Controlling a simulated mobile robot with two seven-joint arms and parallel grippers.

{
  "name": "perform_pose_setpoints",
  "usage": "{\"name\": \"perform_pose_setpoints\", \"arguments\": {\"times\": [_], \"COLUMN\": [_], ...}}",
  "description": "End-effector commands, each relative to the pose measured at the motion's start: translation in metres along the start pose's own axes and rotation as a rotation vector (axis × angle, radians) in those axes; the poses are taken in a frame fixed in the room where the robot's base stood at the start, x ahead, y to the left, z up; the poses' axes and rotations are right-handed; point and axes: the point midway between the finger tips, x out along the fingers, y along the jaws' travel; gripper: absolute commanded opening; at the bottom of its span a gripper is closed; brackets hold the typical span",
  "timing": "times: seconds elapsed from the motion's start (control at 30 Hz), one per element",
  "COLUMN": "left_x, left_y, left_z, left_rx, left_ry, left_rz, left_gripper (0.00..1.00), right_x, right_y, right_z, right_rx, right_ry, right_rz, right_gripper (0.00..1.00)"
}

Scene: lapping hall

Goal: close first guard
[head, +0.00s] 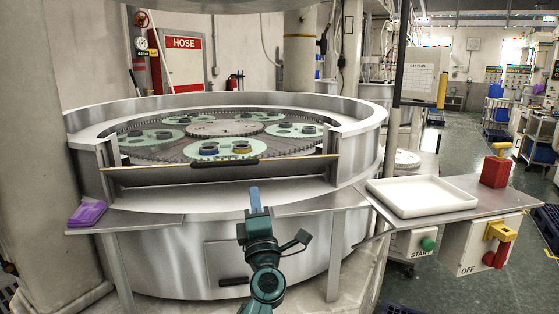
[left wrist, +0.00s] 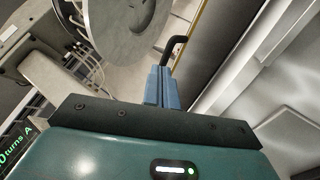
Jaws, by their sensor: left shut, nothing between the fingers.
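The guard (head: 165,179) is a dark panel with a thin yellowish top edge, spanning the front gap in the lapping machine's round rim. Its top edge sits below the top of the rim. A black bar handle (head: 225,163) is on that edge. My left gripper (head: 254,190), with blue fingers, points up in front of the guard, just right of and below the handle. In the left wrist view the closed fingers (left wrist: 162,88) are empty, close to the black handle (left wrist: 178,46); I cannot tell if they touch. My right gripper is out of view.
Round lapping plate (head: 222,129) with green carriers lies behind the guard. A purple cloth (head: 88,213) lies on the left ledge. At right are a white tray (head: 420,195), a red block (head: 495,172), a green START button (head: 427,244) and an OFF box (head: 483,247).

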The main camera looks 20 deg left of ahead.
Motion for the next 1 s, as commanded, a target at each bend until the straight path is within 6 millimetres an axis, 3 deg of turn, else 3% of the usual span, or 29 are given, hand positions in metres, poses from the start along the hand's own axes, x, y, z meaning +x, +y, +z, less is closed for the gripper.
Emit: {"name": "perform_pose_setpoints", "arguments": {"times": [0.13, 0.27, 0.7, 1.0], "left_x": [-0.007, 0.003, 0.092, 0.127], "left_y": [-0.002, -0.001, -0.002, -0.003], "left_z": [-0.008, -0.009, -0.010, -0.011], "left_rx": [0.113, 0.123, 0.121, 0.119], "left_ry": [0.017, 0.018, 0.018, 0.017], "left_rz": [-0.002, 0.001, 0.001, -0.001], "left_gripper": [0.00, 0.00, 0.00, 0.00], "right_x": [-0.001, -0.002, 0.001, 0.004], "right_y": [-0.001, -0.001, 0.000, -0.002], "right_z": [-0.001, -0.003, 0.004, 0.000], "right_rx": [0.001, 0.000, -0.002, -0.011], "right_ry": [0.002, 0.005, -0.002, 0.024], "right_rz": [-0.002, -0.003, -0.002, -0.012], "right_gripper": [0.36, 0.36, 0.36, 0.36]}}
